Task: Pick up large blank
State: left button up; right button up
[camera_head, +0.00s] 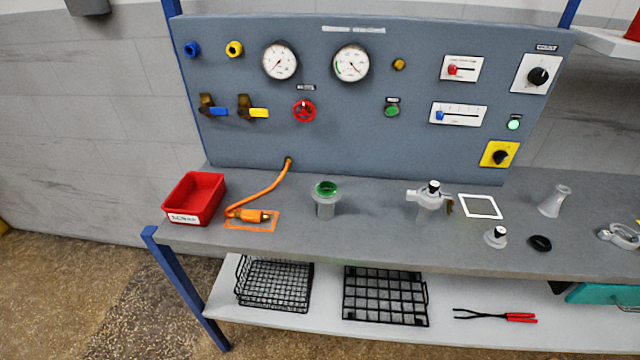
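No part is labelled as the large blank, and I cannot tell for sure which one it is. A grey flared piece (554,201) stands behind the black disc. A grey cylindrical port with a green top (325,198) stands near the middle. Neither of my grippers is in view.
A red bin (194,197) and an orange hose end (254,215) are at the left. A white-outlined square (480,206) is empty. A metal clamp (619,236) lies at the right edge. The gauge panel (370,135) rises behind. Wire baskets (274,283) and red-handled tongs (497,315) are on the lower shelf.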

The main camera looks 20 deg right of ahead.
aim_at(495, 238)
jog(key=z, duration=2.1)
